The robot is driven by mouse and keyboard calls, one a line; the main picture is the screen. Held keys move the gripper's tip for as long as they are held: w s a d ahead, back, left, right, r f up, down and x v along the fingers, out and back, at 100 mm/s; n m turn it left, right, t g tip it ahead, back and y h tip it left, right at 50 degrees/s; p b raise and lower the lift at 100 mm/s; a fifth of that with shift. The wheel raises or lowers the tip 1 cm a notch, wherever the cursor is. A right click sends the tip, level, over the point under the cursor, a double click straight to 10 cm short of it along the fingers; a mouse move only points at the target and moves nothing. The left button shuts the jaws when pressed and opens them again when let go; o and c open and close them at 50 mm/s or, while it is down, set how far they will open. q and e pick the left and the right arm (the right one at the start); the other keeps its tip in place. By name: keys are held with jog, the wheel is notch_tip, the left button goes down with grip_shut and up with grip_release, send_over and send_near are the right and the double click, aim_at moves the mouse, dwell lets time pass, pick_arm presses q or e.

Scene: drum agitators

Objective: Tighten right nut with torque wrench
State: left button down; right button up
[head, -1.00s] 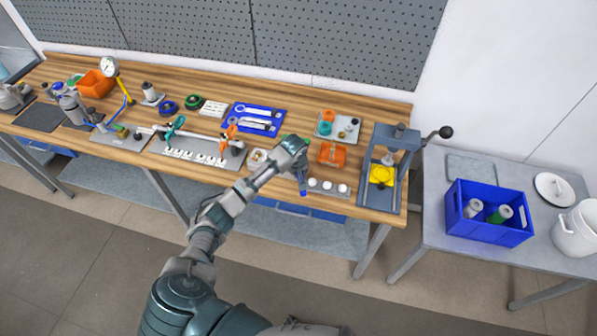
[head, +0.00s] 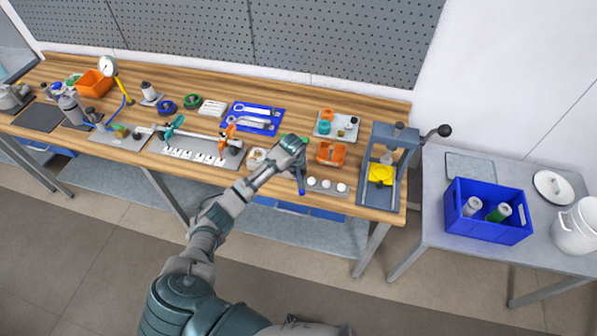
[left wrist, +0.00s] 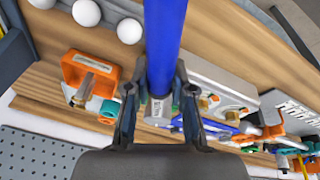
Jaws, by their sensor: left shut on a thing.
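My left gripper (head: 294,152) is above the front right of the wooden workbench. It is shut on a blue-handled tool, whose blue handle (head: 301,187) points down toward the bench's front edge. In the left wrist view, the blue handle (left wrist: 164,45) runs between the two fingers (left wrist: 157,100) and ends in a grey tip. I cannot tell whether it is the torque wrench. A long shaft assembly (head: 202,137) lies on a fixture left of the gripper, with a teal clamp (head: 173,127) and an orange clamp (head: 228,133). The right nut cannot be made out. My right gripper is not in view.
Wrenches lie on a blue mat (head: 237,107) behind the gripper. An orange block (head: 331,153), white balls (head: 326,185) and a press (head: 393,160) stand to the right. A side table holds a blue crate (head: 490,232) and a white bucket (head: 575,232).

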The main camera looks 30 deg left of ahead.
pick_arm(q)
jog(key=shift+d+r, duration=0.1)
jog(key=shift+r, duration=0.05)
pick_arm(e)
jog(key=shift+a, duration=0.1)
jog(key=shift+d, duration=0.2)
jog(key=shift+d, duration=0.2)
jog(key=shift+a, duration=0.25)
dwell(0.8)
pick_arm(q)
jog(key=shift+f, duration=0.9)
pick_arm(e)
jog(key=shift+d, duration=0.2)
pick_arm(q)
jog(key=shift+a, duration=0.2)
dwell(0.4)
